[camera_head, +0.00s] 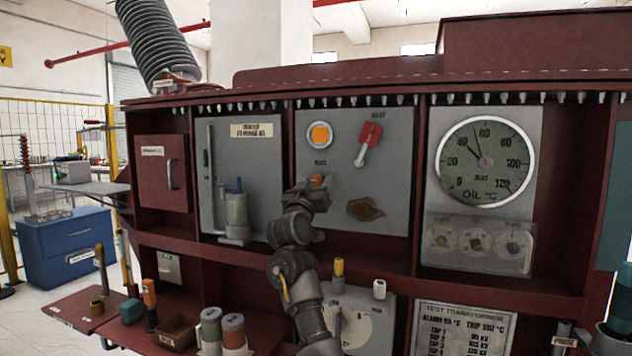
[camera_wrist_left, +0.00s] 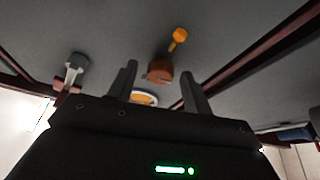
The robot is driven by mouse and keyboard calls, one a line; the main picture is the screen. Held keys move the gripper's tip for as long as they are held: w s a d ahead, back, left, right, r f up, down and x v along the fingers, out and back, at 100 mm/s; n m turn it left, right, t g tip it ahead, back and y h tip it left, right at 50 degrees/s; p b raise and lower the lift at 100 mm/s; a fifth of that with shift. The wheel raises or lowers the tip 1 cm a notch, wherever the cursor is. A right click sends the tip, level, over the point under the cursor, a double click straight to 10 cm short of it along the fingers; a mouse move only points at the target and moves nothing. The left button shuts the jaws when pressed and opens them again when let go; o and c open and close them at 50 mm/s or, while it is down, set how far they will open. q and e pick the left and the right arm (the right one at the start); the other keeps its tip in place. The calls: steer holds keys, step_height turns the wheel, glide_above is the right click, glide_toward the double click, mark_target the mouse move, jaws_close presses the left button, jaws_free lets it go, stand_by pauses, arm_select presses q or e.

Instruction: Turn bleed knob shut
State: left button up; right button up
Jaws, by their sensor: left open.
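The bleed knob (camera_head: 318,180) is a small orange-red knob on the grey middle panel, below a round orange indicator. It also shows in the left wrist view as a brown-orange cylinder (camera_wrist_left: 160,71), between and beyond the fingertips. My left gripper (camera_head: 318,187) is just in front of the knob and hides part of it. In the wrist view its two fingers (camera_wrist_left: 160,76) are spread apart, with the knob roughly centred in the gap. I cannot tell whether either finger touches it. My right gripper is not in view.
A red lever (camera_head: 368,145) is up and right of the knob, with the orange indicator (camera_head: 320,134) above. A brown plate (camera_head: 365,208) is below right. An oil gauge (camera_head: 485,161) is farther right. Bottles and tools stand on the lower shelf (camera_head: 75,312).

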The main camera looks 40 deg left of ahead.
arm_select(q)
steer(key=shift+w+r, duration=0.1)
steer(key=shift+w, duration=0.1)
steer(key=c, duration=1)
steer(key=shift+o, duration=0.2)
